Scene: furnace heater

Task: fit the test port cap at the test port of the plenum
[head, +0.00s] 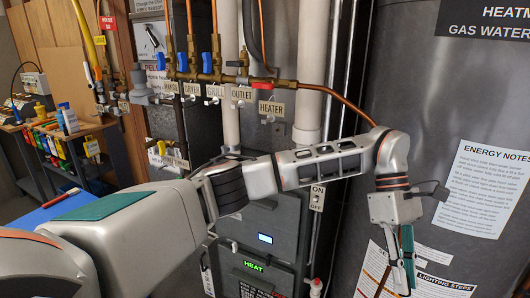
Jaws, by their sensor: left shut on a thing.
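My left gripper (402,284) hangs down at the right, in front of the grey water heater tank (460,110). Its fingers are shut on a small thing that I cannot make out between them. I cannot pick out the test port cap elsewhere in the view. I cannot identify the plenum or its test port with certainty; the dark furnace cabinet (284,222) with a green HEAT display stands behind my left arm, partly hidden by it. My right gripper is not in view.
A gas manifold (225,78) with blue and red valve handles and tags runs above my left arm. A copper pipe (345,102) bends toward the tank. Grey-white vertical pipes (313,60) stand behind. A workbench (75,140) with coloured items is at the left.

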